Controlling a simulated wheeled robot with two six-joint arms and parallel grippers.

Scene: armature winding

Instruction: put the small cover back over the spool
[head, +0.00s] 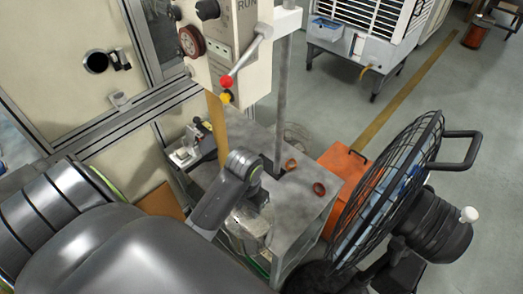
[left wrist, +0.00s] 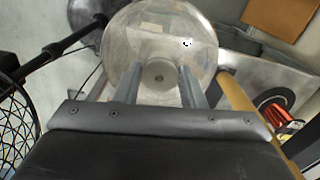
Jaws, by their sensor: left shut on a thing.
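The small cover (left wrist: 150,30) is a clear round dome with a pale central knob. In the left wrist view my left gripper (left wrist: 158,78) has its two fingers on either side of the knob, shut on it. In the head view the clear cover (head: 248,225) shows just below my left gripper (head: 256,198), partly hidden by my arm. A spool with copper-coloured wire (left wrist: 279,115) sits at the right of the left wrist view, apart from the cover, beyond a yellow-brown post. I cannot make out the spool in the head view. My right gripper is not in view.
A grey metal bench (head: 305,215) carries two small copper-coloured rings (head: 318,188). A yellow-brown post (head: 217,125) and a control box (head: 232,45) stand close by. A black fan (head: 385,190) and an orange box (head: 345,170) are at the right.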

